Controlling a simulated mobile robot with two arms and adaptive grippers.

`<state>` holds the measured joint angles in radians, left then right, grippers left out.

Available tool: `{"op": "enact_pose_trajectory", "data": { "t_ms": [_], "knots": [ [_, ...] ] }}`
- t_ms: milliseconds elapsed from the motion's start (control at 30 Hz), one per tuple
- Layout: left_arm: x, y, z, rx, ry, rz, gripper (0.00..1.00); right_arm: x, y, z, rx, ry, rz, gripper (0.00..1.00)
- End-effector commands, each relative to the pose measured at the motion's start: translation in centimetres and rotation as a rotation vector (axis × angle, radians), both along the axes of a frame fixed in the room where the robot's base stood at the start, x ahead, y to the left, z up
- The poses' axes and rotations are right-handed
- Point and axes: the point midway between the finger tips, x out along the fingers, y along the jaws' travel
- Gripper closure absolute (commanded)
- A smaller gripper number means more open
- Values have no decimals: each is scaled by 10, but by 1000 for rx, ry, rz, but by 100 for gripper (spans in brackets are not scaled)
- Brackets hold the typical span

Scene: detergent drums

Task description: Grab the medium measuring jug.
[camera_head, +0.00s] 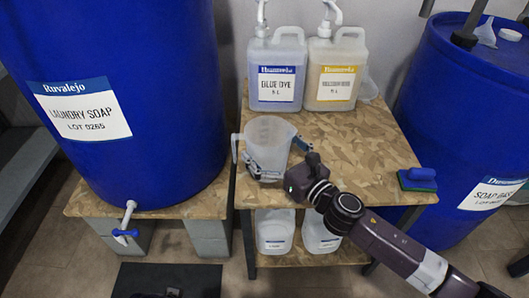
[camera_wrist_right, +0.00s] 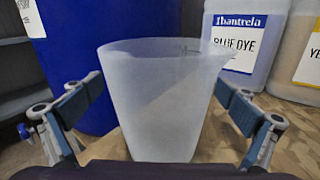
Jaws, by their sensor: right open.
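A translucent, whitish measuring jug (camera_head: 269,132) stands upright on the camouflage-patterned tabletop, near its left front edge. It is the only measuring jug I can make out, so I cannot compare its size. My right gripper (camera_head: 268,152) is open, with one finger on each side of the jug. In the right wrist view the jug (camera_wrist_right: 165,95) fills the middle between the spread fingers, with a gap visible on both sides. Its base is hidden behind the gripper body. My left gripper is not in view.
A blue dye canister (camera_head: 277,75) and a yellow-labelled canister (camera_head: 334,75) with pumps stand behind the jug. Large blue drums (camera_head: 130,160) (camera_head: 440,110) flank the table. White containers (camera_head: 275,230) sit on the lower shelf.

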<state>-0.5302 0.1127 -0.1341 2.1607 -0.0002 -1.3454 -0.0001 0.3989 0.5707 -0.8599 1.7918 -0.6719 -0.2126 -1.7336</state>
Motion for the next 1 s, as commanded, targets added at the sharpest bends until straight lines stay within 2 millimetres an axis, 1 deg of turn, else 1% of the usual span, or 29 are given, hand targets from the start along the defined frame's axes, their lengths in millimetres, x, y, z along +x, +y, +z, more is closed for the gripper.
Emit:
{"op": "enact_pose_trajectory", "data": {
  "t_ms": [200, 600, 633, 1000],
  "knots": [
    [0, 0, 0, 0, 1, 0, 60, 0, 0, 0, 0, 0, 0, 0],
    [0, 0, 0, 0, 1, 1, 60, 0, 0, 0, 0, 0, 0, 44],
    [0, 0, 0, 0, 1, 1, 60, 0, 0, 0, 1, -1, 0, 46],
    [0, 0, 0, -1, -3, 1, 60, 0, 0, 4, 0, -1, 0, 46]
  ]
}}
